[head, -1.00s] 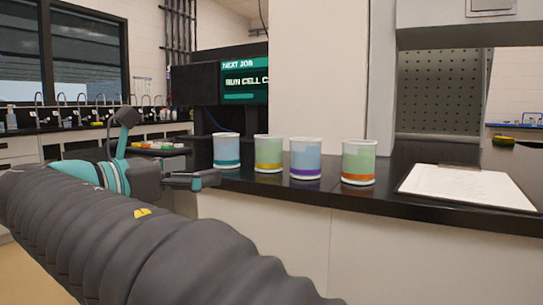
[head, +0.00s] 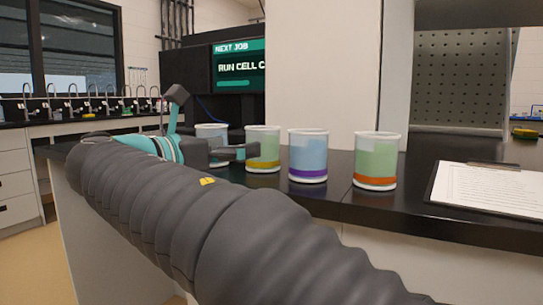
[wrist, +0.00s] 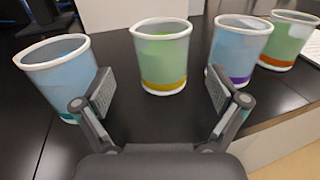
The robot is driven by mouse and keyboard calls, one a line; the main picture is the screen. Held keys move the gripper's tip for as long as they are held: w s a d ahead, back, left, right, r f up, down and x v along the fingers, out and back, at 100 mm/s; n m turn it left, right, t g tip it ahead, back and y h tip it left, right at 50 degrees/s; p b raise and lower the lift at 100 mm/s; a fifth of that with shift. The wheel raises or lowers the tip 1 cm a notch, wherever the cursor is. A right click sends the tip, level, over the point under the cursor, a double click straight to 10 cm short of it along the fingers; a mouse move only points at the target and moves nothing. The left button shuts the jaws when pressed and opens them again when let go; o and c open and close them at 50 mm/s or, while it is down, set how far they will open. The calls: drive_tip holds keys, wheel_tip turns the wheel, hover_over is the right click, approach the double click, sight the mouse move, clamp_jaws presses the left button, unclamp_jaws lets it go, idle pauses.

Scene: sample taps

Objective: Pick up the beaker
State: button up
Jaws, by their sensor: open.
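Several beakers stand upright in a row on the black counter. The teal-banded blue beaker (head: 212,130) is partly hidden behind my gripper in the head view; it shows at the left in the wrist view (wrist: 58,75). The yellow-banded green beaker (head: 263,145) stands ahead of my fingers, between them in the wrist view (wrist: 162,58). The purple-banded blue beaker (head: 308,155) also shows in the wrist view (wrist: 241,45), behind the right finger. The orange-banded green beaker (head: 376,160) is at the right of the row. My gripper (wrist: 162,97) is open and empty.
The black counter (head: 300,203) has bare room in front of the beakers. A clipboard with paper (head: 492,190) lies at the right. A screen (head: 238,68) and a pale pillar (head: 322,75) stand behind the row. Beakers flank my fingers closely.

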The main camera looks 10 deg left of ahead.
sight(262, 142)
drive_tip(key=shift+b+x, duration=0.75)
drive_tip(key=shift+x, duration=2.75)
drive_tip(key=shift+s+d, duration=0.1)
drive_tip(key=c, duration=1.1)
